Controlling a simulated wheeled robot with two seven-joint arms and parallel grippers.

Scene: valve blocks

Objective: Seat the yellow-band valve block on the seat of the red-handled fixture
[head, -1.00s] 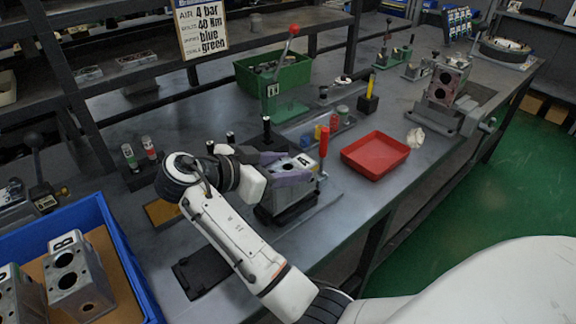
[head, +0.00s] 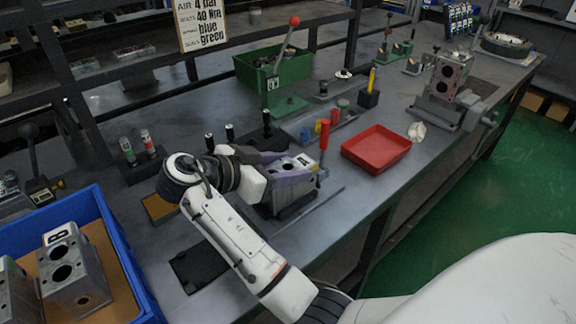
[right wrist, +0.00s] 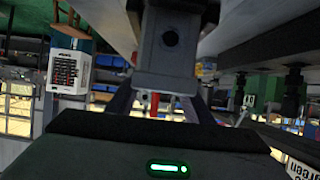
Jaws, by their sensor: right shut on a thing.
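My arm hides much of the seat, so contact cannot be told. In the right wrist view the held block (right wrist: 170,40) shows a round hole, with the fingers beside its lower part. My left gripper is not in view.
A blue crate (head: 128,262) with grey blocks stands at the lower left. A red tray (head: 376,150) lies right of the fixture. Behind are black-knobbed posts (head: 210,143), a green bin (head: 245,72) and a red-ball lever (head: 293,22). A dark pad (head: 197,268) lies in front.

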